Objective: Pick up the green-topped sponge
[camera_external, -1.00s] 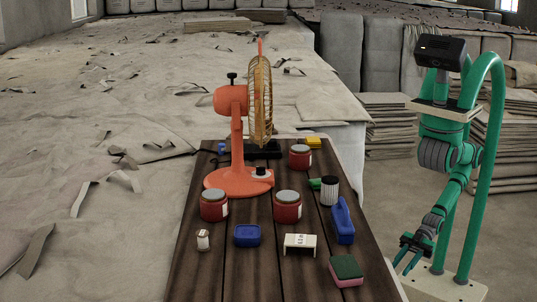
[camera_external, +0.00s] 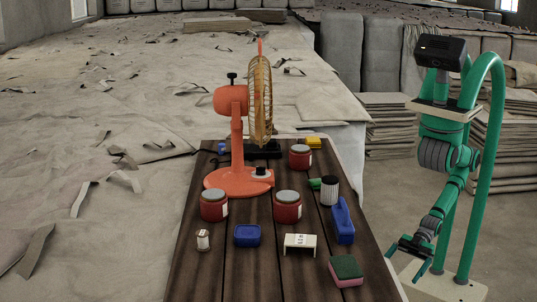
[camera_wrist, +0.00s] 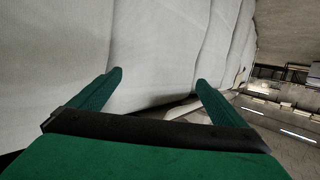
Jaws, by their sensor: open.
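The green-topped sponge (camera_external: 346,269) has a pink lower body and lies at the near right corner of the dark wooden table (camera_external: 208,283). My gripper (camera_external: 396,252) is to the right of the table, apart from the sponge, up and to its right in the picture. In the wrist view my gripper's two green fingers (camera_wrist: 157,82) stand wide apart with nothing between them. The sponge does not show in the wrist view, which faces a pale surface.
A blue bottle-like object (camera_external: 343,222) and a small white stand (camera_external: 300,244) are beyond the sponge. The table front left of the sponge is clear.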

